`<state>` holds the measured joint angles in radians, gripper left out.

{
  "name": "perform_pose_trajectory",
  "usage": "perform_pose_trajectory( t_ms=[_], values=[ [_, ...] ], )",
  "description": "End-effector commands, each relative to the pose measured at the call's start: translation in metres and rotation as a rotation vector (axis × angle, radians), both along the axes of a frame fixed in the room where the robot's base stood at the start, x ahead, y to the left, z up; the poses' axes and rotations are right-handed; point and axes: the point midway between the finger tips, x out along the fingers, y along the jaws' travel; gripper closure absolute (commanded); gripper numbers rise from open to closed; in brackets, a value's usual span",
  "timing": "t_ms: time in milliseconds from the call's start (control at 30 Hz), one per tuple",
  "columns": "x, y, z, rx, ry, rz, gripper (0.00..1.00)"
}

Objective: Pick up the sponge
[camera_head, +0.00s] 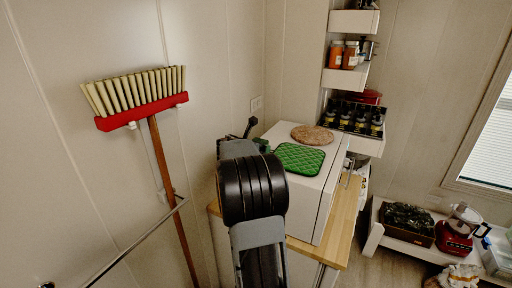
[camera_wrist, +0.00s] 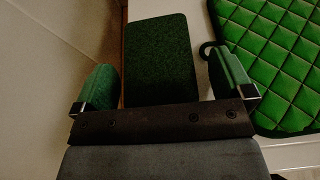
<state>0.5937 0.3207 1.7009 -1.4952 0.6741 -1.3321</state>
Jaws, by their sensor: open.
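The sponge (camera_wrist: 160,55) shows in the wrist view as a dark green, rough-topped block with a thin orange-brown edge on its left. It lies between the two green-tipped fingers of my gripper (camera_wrist: 166,82), and its near end is hidden behind the dark gripper body. The fingers are open, one on each side. A gap shows on the right; the left finger is very close to the sponge, and I cannot tell whether it touches. In the head view my arm mostly hides the gripper, and I cannot make out the sponge.
A green quilted pot holder (camera_head: 299,158) lies just right of my gripper, also in the wrist view (camera_wrist: 275,60). A round cork-like mat (camera_head: 312,135) lies behind it on the white box (camera_head: 322,195). The wall is close on the left, with a red broom (camera_head: 140,113).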

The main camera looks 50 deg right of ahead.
Motion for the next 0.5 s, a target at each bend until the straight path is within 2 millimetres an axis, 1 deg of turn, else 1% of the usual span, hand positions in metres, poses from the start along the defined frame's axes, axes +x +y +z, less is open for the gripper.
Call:
perform_pose_trajectory(
  t_ms=[267, 500],
  values=[
    [0.0003, -0.0018, -0.0008, 0.0, 0.0, 0.0, 0.01],
    [0.0003, -0.0016, -0.0008, 0.0, 0.0, 0.0, 0.24]
  ],
)
